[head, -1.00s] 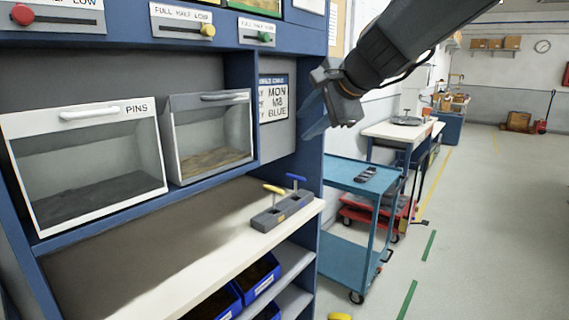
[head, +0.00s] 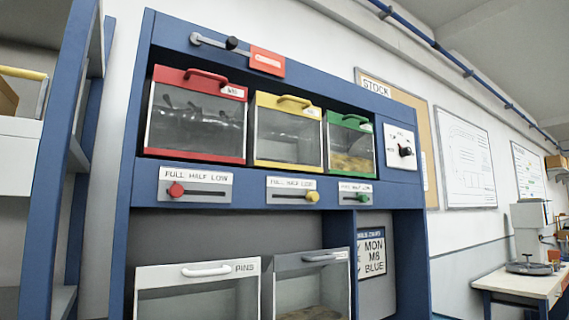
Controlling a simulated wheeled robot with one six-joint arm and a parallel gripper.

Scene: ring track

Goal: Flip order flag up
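The order flag (head: 267,62) is a red plate with a small pale label, on the top blue beam of the rack. It sits at the right end of a grey arm (head: 212,41) with a black knob (head: 232,43). The arm's left end meets a round grey fitting (head: 196,38) on the beam. The arm lies nearly flat along the beam, dipping slightly to the right. My gripper is not in view.
Below the flag stand red (head: 197,114), yellow (head: 289,131) and green (head: 349,145) bins with handles. A black-knobbed dial (head: 405,151) is to their right. Slider plates (head: 196,188) run beneath. A blue post (head: 62,160) stands at left.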

